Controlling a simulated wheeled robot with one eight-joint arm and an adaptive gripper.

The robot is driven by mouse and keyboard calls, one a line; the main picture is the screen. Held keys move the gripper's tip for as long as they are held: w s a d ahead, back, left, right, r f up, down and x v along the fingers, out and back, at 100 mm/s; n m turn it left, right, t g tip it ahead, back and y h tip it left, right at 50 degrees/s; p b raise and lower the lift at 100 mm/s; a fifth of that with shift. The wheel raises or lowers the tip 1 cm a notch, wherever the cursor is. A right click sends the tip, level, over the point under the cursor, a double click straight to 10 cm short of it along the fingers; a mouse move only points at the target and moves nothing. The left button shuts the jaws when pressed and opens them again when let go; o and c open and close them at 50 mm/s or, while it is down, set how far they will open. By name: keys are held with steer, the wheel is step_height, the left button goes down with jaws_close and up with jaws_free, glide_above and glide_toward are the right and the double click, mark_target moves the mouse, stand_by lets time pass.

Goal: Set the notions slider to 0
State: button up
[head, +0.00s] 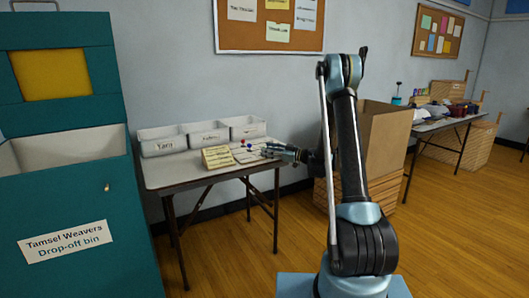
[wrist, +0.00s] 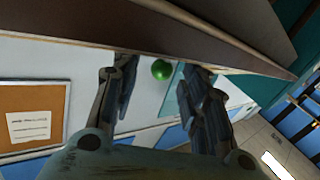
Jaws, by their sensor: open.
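On the folding table in the head view lies a pale slider panel (head: 247,156) with small red and blue knobs (head: 246,144) on it. Its lettering is too small to read, so I cannot tell which slider is notions or where it stands. My gripper (head: 267,151) is at the panel's right side, low over the table. In the wrist view my gripper (wrist: 158,78) is open, its two fingers apart. A round green knob (wrist: 161,69) shows between the fingertips; I cannot tell whether they touch it. The sliders' scale is not visible there.
A tan lettered block (head: 217,158) stands left of the panel. Several white bins (head: 160,147) line the back of the table (head: 190,177). A teal drop-off bin (head: 60,200) is at left, a large cardboard box (head: 385,140) at right.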

steer(key=shift+x, duration=1.65)
jaws_close()
